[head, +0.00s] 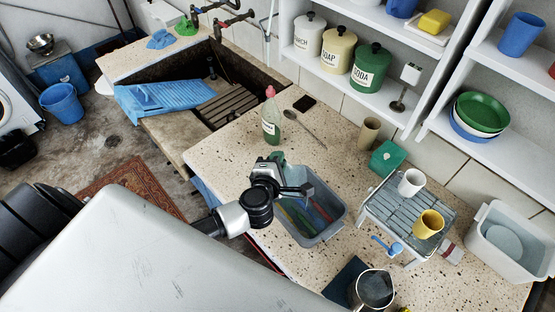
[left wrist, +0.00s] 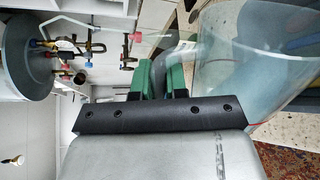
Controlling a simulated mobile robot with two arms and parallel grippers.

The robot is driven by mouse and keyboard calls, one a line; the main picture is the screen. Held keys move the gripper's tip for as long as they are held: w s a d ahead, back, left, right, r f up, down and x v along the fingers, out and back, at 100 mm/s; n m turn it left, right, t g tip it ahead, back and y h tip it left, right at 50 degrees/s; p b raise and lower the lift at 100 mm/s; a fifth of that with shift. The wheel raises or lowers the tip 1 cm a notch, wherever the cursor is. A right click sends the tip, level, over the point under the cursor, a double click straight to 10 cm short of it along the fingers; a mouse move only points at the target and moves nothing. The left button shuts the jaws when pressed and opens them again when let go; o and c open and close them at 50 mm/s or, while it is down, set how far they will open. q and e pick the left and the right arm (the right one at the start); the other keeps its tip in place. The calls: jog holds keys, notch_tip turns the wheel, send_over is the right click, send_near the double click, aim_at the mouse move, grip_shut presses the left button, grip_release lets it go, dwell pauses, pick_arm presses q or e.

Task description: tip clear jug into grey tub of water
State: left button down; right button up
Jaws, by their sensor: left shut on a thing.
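My left gripper (head: 279,163) is over the far left end of the grey tub (head: 328,232) on the speckled counter. In the left wrist view its green fingers (left wrist: 164,76) are shut on the grey handle of the clear jug (left wrist: 256,55). The jug's see-through wall fills the upper right of that view. My right gripper is not in view.
A metal pot (head: 373,288) is at the front. The sunken trough (head: 222,98) is at the back left.

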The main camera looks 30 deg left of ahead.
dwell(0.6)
pick_arm(q)
jog(key=shift+w+d+m, duration=0.15)
jog(key=shift+d+m, duration=0.25)
jog(key=shift+d, duration=0.15)
jog(key=shift+w+d+m, duration=0.15)
jog(key=shift+d+m, duration=0.25)
jog(key=shift+d, duration=0.1)
